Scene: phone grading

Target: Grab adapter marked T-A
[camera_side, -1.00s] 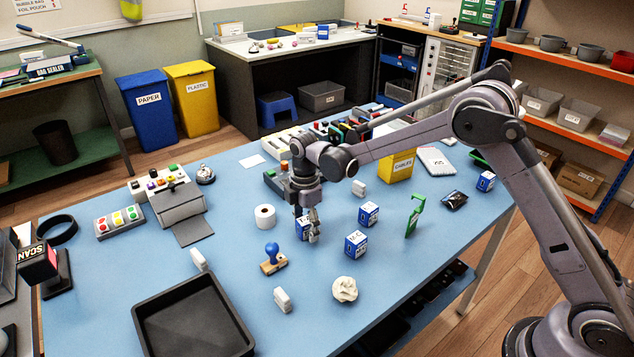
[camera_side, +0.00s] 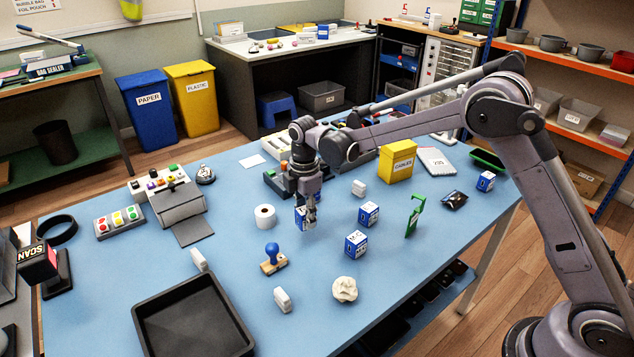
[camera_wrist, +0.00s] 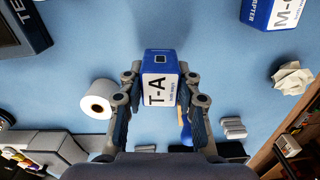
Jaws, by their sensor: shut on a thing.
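The adapter marked T-A is a small blue and white box (camera_wrist: 160,88), its label readable between the fingers in the wrist view. In the side view it (camera_side: 300,218) shows only in part behind the fingers. My gripper (camera_side: 311,224) is shut on it, one finger on each side, and seems to hold it a little above the blue table.
Similar blue and white boxes stand to the right (camera_side: 369,213), in front (camera_side: 356,244) and far right (camera_side: 486,181). A paper roll (camera_side: 265,216), a blue-handled stamp (camera_side: 273,260), a crumpled paper (camera_side: 344,289) and a green frame (camera_side: 414,216) are nearby. A black tray (camera_side: 247,346) lies front left.

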